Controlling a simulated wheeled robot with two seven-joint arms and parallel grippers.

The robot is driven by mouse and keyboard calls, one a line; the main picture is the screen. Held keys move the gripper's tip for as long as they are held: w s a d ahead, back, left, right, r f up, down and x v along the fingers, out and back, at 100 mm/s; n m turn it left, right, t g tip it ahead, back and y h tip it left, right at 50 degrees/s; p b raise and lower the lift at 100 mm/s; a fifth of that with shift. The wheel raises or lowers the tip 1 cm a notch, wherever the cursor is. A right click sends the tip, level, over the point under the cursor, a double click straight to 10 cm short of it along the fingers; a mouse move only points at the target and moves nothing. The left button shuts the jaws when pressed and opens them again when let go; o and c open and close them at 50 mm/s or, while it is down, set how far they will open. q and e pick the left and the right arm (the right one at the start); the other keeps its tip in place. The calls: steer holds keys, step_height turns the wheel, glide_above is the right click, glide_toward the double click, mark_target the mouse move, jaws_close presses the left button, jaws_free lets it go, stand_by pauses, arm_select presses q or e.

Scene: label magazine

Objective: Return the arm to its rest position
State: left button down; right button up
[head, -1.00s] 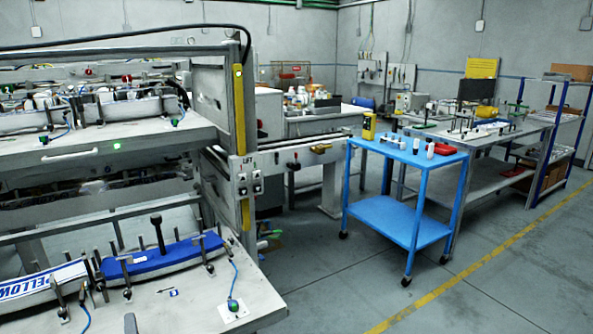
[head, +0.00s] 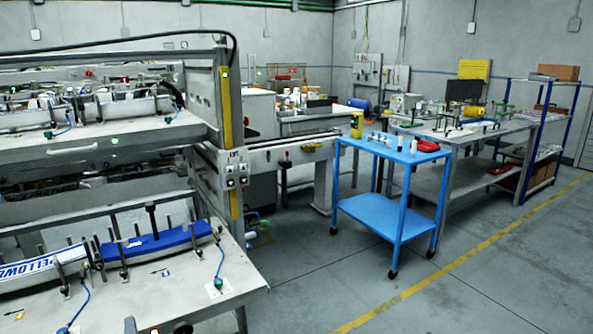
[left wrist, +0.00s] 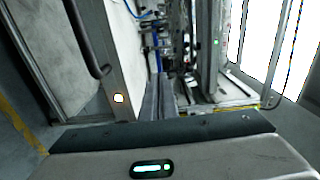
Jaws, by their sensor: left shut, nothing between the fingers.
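My left gripper (left wrist: 159,95) shows in the left wrist view, its two grey fingers together with nothing between them. It points past the grey frame of a machine, and no object touches the fingertips that I can make out. In the head view I cannot clearly make out my left gripper; only small dark parts show at the bottom edge. My right gripper is in neither view.
The grey label machine (head: 205,285) fills the left side, with a blue label strip (head: 160,241) and upright clamps on its lower shelf. A blue cart (head: 385,214) stands right of it. A workbench (head: 480,135) is behind. The floor (head: 490,270) at right is clear.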

arm_select(q)
steer(key=s+d+f+n+g+h, duration=0.1)
steer(key=s+d+f+h, duration=0.2)
steer(key=f, duration=0.8)
steer(key=s+d+f+n+g+h, duration=0.15)
steer(key=d+f, duration=0.35)
steer(key=f, duration=0.5)
steer(key=s+d+f+n+g+h, duration=0.1)
steer(key=s+d+f+g+h, duration=0.2)
steer(key=f, duration=0.8)
steer(key=s+d+f+n+g+h, duration=0.1)
steer(key=s+d+f+n+g, duration=0.1)
steer(key=s+f, duration=0.8)
steer(key=s+d+f+n+g+h+p, duration=0.1)
steer(key=s+d+f+n, duration=0.3)
steer(key=s+f, duration=0.7)
steer(key=s+d+g+h, duration=0.1)
steer(key=s, duration=0.4)
steer(key=shift+s+d+f, duration=0.15)
steer(key=shift+d+f, duration=0.1)
steer(key=shift+d, duration=0.05)
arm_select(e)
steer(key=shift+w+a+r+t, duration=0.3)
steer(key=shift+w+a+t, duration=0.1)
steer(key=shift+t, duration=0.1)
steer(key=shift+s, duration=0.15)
